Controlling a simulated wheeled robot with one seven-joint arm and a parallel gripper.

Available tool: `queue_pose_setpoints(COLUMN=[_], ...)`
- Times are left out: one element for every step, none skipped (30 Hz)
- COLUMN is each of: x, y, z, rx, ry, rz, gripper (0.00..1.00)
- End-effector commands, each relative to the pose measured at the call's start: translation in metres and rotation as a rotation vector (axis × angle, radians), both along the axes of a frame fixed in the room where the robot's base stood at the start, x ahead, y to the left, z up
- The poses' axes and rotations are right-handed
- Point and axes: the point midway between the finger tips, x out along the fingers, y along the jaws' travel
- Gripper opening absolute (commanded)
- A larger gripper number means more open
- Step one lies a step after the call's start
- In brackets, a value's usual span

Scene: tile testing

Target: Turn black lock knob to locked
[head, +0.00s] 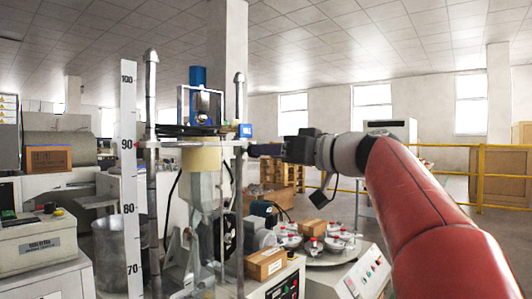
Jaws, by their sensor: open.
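My gripper (262,150) is a dark shape at the end of my red arm, which reaches in from the right. Its fingers are at the right end of the crossbar of a tall test rig (182,144), just below a blue block (246,130). The fingers are small and seen from the side; I take them as open. I cannot make out the black lock knob clearly; it may be hidden at the gripper's tips. I cannot tell whether the fingers touch anything there, or which way the knob is turned.
A white height scale (129,180) stands left of the rig's metal posts. Below are a cardboard box (265,263), a round table (325,256) with several small pots, and a control panel (371,274). A yellow railing (481,190) stands at right. Free air surrounds my arm above the round table.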

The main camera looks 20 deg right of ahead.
Motion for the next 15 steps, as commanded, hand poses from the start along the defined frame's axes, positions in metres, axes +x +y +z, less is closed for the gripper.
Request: queue_pose_setpoints(x=[0.006, 0.009, 0.012, 0.014, 0.016, 0.017, 0.018, 0.019, 0.019, 0.019, 0.019, 0.019, 0.019, 0.019, 0.019], y=[0.005, 0.007, 0.009, 0.011, 0.012, 0.014, 0.014, 0.015, 0.015, 0.015, 0.015, 0.015, 0.015, 0.015, 0.015], z=[0.001, 0.000, 0.000, 0.000, 0.000, 0.000, 0.000, 0.000, 0.000, 0.000, 0.000, 0.000, 0.000, 0.000, 0.000], rx=[0.000, 0.000, 0.000, 0.000, 0.001, 0.001, 0.001, 0.001, 0.001, 0.001, 0.001, 0.001, 0.001, 0.001, 0.001], ry=[0.000, 0.000, 0.001, 0.001, 0.000, 0.001, 0.001, 0.000, 0.000, 0.000, 0.000, 0.000, 0.001, 0.001, 0.001], rz=[0.001, 0.001, 0.001, 0.001, 0.001, 0.000, 0.000, 0.000, 0.000, -0.001, -0.001, -0.001, -0.001, -0.001, -0.001], gripper=[0.48, 0.48, 0.48, 0.48, 0.48, 0.48, 0.48, 0.48, 0.48, 0.48, 0.48, 0.48, 0.48, 0.48, 0.48])
